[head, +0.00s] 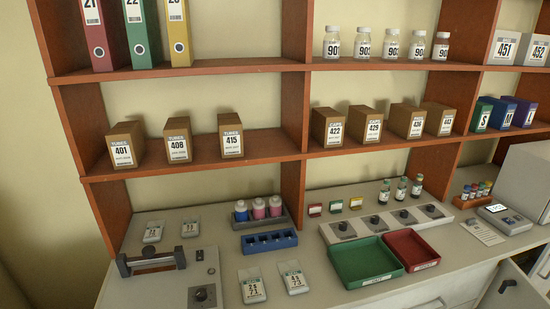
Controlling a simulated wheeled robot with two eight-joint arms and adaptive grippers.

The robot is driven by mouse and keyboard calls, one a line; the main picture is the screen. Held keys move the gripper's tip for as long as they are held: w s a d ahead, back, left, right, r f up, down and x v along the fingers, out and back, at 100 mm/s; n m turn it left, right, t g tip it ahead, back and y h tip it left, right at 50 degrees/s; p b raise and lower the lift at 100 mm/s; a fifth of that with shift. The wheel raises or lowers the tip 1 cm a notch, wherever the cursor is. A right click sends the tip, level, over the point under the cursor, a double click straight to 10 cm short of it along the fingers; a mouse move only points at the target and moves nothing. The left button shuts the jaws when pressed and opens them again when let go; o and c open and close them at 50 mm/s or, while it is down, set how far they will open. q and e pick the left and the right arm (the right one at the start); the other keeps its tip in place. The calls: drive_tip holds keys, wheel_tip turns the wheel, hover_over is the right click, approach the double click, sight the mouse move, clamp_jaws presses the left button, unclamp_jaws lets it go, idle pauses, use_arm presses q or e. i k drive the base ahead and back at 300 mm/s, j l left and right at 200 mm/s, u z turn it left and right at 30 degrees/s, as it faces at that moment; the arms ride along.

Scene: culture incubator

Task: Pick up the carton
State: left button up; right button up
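Several brown cartons with white number labels stand upright on the middle shelf. Carton 401 (124,145), carton 408 (179,140) and carton 415 (230,136) are in the left bay. Carton 422 (327,127), carton 429 (365,124), one that seems to read 436 (407,120) and carton 443 (438,119) are in the bay to the right. None is held. Neither of my grippers shows in the head view.
Below, the counter holds a green tray (365,279), a red tray (428,262), a blue rack (269,243), pink and blue bottles (259,209) and a grey device (165,276). Binders (140,32) and jars (391,46) stand on the shelf above. Shelf uprights divide the bays.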

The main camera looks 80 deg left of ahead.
sight(125, 142)
drive_tip(key=u, duration=3.5)
